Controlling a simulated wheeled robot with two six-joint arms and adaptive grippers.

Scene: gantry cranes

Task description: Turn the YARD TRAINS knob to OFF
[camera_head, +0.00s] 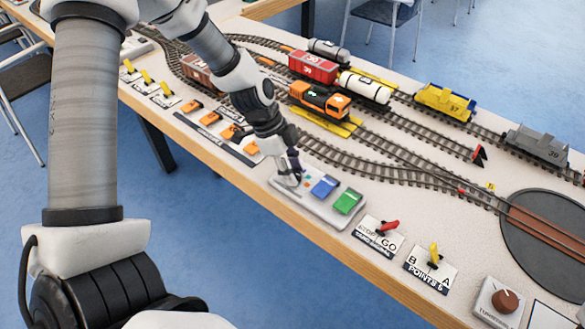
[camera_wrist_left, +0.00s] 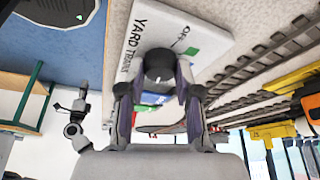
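The black YARD TRAINS knob (camera_wrist_left: 158,65) sits on a pale panel (camera_wrist_left: 203,22), in front of my left wrist camera. The lettering YARD TRAINS runs along one side, and OFF stands beside a green patch at the upper right of the knob. My left gripper (camera_wrist_left: 160,78) is shut on the knob, with a finger on each side. In the head view my left gripper (camera_head: 291,176) is over the left end of this panel (camera_head: 318,209) and hides the knob. Which way the knob points is unclear. My right arm (camera_wrist_left: 73,130) shows small in the left wrist view; its fingers are unclear.
A blue button (camera_head: 325,186) and a green button (camera_head: 348,202) are right of my left gripper. A red signal lever (camera_head: 388,226) and a yellow points lever (camera_head: 434,256) stand farther right. Orange levers (camera_head: 228,131) line the left. Tracks with trains (camera_head: 322,100) run behind.

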